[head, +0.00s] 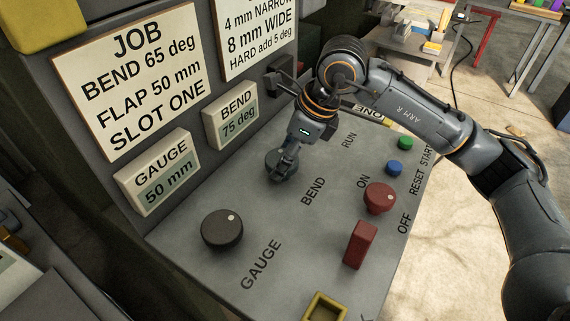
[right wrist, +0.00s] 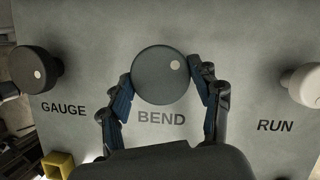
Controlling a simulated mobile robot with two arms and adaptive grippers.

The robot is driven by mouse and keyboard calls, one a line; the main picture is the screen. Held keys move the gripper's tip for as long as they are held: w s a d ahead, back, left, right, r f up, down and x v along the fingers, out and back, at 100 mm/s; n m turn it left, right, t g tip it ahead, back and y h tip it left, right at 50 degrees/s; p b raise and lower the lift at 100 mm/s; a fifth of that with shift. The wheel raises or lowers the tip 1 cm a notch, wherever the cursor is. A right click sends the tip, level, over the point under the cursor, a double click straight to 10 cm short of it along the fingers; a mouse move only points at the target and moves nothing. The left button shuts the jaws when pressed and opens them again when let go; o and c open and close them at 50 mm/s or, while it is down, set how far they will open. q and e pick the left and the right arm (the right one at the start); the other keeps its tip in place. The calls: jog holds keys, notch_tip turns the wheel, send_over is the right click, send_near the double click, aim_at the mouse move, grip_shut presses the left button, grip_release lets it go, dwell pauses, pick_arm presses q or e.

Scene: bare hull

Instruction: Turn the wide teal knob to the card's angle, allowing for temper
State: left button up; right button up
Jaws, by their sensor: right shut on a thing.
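The BEND knob (right wrist: 160,76) is round and dark grey, with a pale dot near its upper right edge; no knob looks clearly teal. In the head view it (head: 274,163) is partly hidden by my right gripper (head: 287,168). My right gripper (right wrist: 167,88) is shut on this knob, one finger at each side. The job card (head: 131,80) reads BEND 65 deg, FLAP 50 mm, SLOT ONE. The second card (head: 257,35) shows 8 mm WIDE and HARD add 5 deg, its top cut off. The BEND display (head: 230,115) reads 75 deg. My left gripper is not in view.
A dark GAUGE knob (head: 222,229) is on the panel's left, under the GAUGE display (head: 153,170) reading 50 mm. A red knob (head: 379,198), a red block (head: 360,244), blue (head: 393,168) and green (head: 405,143) buttons and a yellow frame (head: 325,307) are on the right side.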

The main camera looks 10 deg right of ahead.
jog(key=shift+f+m+b, duration=0.1)
jog(key=shift+m+b, duration=0.65)
jog(key=shift+m, duration=0.25)
jog(key=shift+t+h, duration=0.3)
jog(key=o, duration=1.1)
jog(key=shift+r, duration=0.2)
jog(key=v, duration=1.1)
jog(key=shift+s+d+r, duration=0.15)
jog(key=shift+d+r, duration=0.05)
jog(key=shift+r, duration=0.1)
